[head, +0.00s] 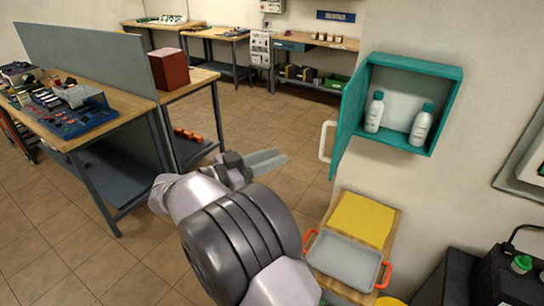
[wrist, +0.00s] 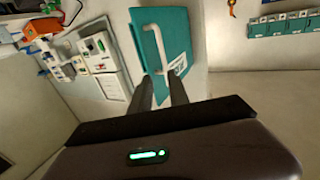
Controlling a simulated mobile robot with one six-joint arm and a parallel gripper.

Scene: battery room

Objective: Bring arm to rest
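My arm reaches up from the bottom of the head view. My gripper (head: 267,162) is to the left of the teal wall cabinet and apart from its door handle. In the wrist view, the two dark fingers (wrist: 162,90) stand with a gap between them and nothing in it. The teal cabinet (head: 412,62) stands open, its door (head: 350,112) swung out to the left, with a white handle (head: 326,141). The door (wrist: 170,25) and its handle (wrist: 160,52) also show beyond the fingers in the wrist view.
Two white bottles (head: 374,112) (head: 420,126) stand in the cabinet. Below it, a grey tray with orange handles (head: 343,262) and a yellow mat (head: 362,218) lie on a wooden top. A workbench (head: 70,140) with a grey divider is at left. Tiled floor (head: 262,118) is clear between.

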